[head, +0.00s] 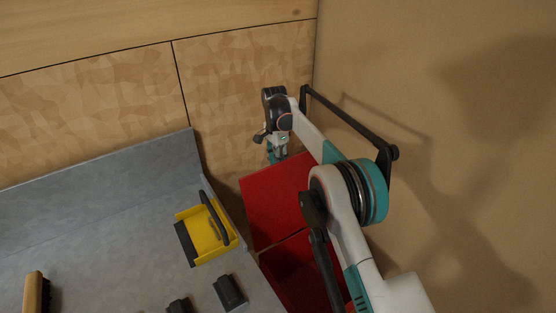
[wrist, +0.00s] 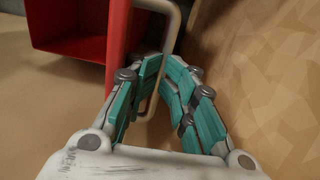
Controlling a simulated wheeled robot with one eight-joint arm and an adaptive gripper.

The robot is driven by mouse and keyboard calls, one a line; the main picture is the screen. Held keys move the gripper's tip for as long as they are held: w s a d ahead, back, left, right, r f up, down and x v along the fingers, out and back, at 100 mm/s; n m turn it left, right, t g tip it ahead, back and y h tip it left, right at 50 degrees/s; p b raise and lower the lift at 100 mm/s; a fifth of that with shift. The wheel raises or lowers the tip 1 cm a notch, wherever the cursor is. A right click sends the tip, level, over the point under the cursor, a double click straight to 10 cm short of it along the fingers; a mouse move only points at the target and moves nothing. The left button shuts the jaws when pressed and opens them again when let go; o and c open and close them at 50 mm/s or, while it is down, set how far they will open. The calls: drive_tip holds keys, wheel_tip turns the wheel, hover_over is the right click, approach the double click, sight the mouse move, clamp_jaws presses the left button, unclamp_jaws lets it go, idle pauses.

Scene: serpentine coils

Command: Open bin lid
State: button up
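The red bin's lid (head: 272,198) stands tilted up at the far end of the bin (head: 290,272), and the bin's inside shows below it. In the wrist view the lid (wrist: 117,42) is a red panel seen edge-on, with the dark opening of the bin (wrist: 68,47) to its left. A pale loop handle (wrist: 170,33) sticks out from the lid. My gripper (wrist: 164,68) has its teal fingers on both sides of the handle, close together at the tips, and seems shut on it. In the head view my gripper (head: 277,150) is just beyond the lid's upper edge.
A grey counter (head: 120,205) lies left of the bin, holding a yellow dustpan-like object (head: 208,238), small dark objects (head: 230,292) and a wooden brush (head: 35,292). A patterned wall stands close behind my gripper.

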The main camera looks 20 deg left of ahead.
drive_tip(key=shift+s+a+f, duration=0.15)
drive_tip(key=shift+f, duration=0.35)
drive_tip(key=shift+s+a+f, duration=0.1)
drive_tip(key=shift+f, duration=0.4)
wheel_tip(320, 180, up, 14)
drive_tip(key=shift+w, duration=0.4)
drive_tip(key=shift+f, duration=0.1)
